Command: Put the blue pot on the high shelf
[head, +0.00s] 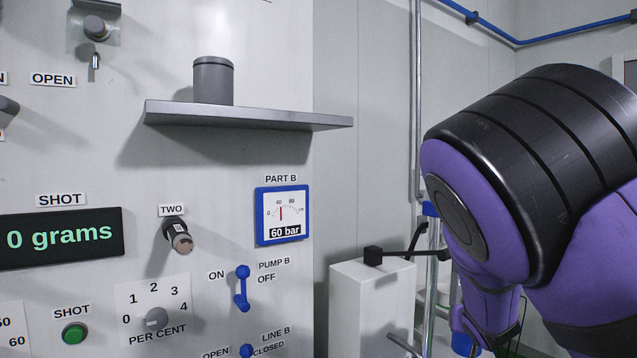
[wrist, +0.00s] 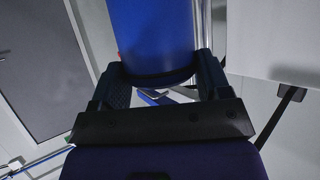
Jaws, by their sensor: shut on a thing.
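My gripper (wrist: 162,70) is shut on the blue pot (wrist: 152,35) in the wrist view, with one dark finger on each side of it. The pot's far end runs out of the top of that view. In the head view my arm fills the right side, and I cannot make out the gripper or the pot there. The high shelf (head: 300,121) is a grey ledge on the panel, upper middle of the head view. A grey lidded pot (head: 213,82) stands upright on its left half. The shelf's right half is bare.
Below the shelf the panel carries a blue-framed gauge (head: 282,216), a blue pump switch (head: 242,287), knob TWO (head: 178,236) and a shot display (head: 60,236). A pale box (head: 372,300) with a black-ended rod stands right of the panel. The space above the shelf's right end is clear.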

